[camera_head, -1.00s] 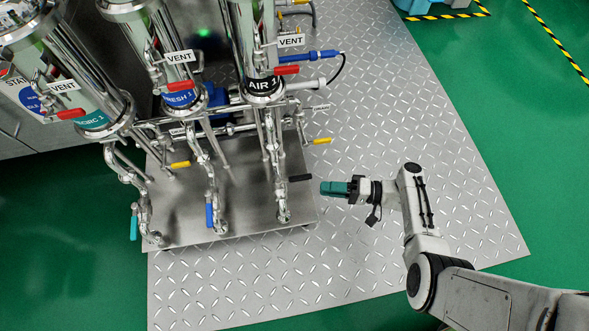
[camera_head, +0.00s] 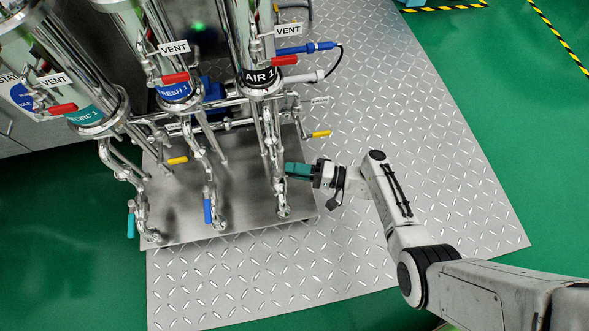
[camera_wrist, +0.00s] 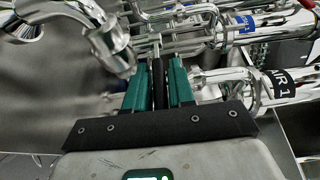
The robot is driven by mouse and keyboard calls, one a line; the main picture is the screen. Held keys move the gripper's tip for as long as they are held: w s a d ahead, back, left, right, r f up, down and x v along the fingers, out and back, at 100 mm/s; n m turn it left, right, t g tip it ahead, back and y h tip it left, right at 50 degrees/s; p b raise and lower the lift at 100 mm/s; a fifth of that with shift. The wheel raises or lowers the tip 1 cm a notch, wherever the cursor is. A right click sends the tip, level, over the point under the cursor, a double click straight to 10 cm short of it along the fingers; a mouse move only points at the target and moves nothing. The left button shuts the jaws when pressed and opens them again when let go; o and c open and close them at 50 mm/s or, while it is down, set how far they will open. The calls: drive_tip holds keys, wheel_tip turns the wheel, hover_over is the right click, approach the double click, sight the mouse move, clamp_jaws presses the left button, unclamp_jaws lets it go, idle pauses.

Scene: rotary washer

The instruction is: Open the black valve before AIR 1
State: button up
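The black valve handle (camera_wrist: 158,84) sits on the pipe below the column labelled AIR 1 (camera_head: 260,78). In the wrist view it lies lengthwise between the two teal fingers of my gripper (camera_wrist: 158,92), with one finger on each side. The fingers are apart, and no firm squeeze on the handle shows. In the head view my gripper (camera_head: 289,170) reaches in from the right to the AIR 1 pipe and hides the black handle. The AIR 1 label (camera_wrist: 282,86) also shows at the right of the wrist view.
A yellow handle (camera_head: 320,134) stands just above my gripper, and red handles (camera_head: 284,61) are higher up. A blue handle (camera_head: 208,211) and a teal handle (camera_head: 131,226) hang on the pipes to the left.

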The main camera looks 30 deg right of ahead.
clamp_jaws()
